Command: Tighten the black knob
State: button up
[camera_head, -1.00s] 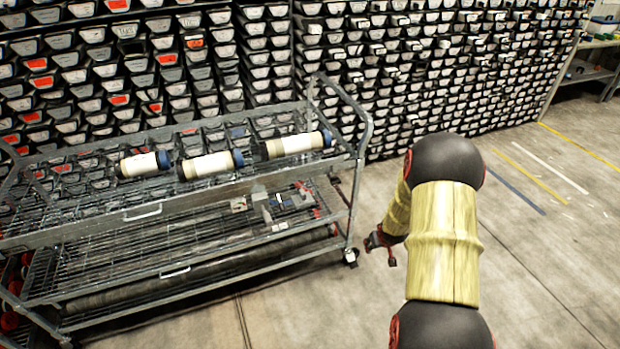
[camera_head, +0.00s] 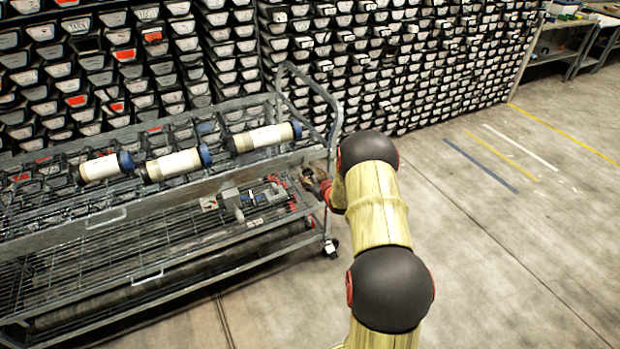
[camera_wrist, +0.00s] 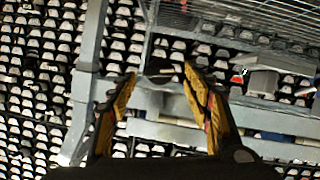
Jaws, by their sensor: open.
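I cannot make out the black knob for certain in either view. A small dark piece (camera_wrist: 160,71) shows between my fingertips in the wrist view, against the grey frame; I cannot tell whether it is the knob. My gripper (camera_wrist: 159,74) is open, with its two yellow-and-black fingers apart on either side of that piece. In the head view my gripper (camera_head: 308,178) is small and partly hidden by my arm, at the right end of the metal cart (camera_head: 130,212). A grey device (camera_head: 245,201) lies on the cart's lower shelf, left of my gripper.
Three white cylinders with blue ends, including the right one (camera_head: 263,138), lie on the cart's upper level. The cart's handle (camera_head: 335,105) rises beside my arm. Racks of core boxes (camera_head: 420,60) stand behind. The floor (camera_head: 510,245) on the right is clear.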

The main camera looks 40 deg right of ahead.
jog(key=shift+x, duration=0.95)
jog(key=shift+c, duration=1.3)
jog(key=c, duration=0.9)
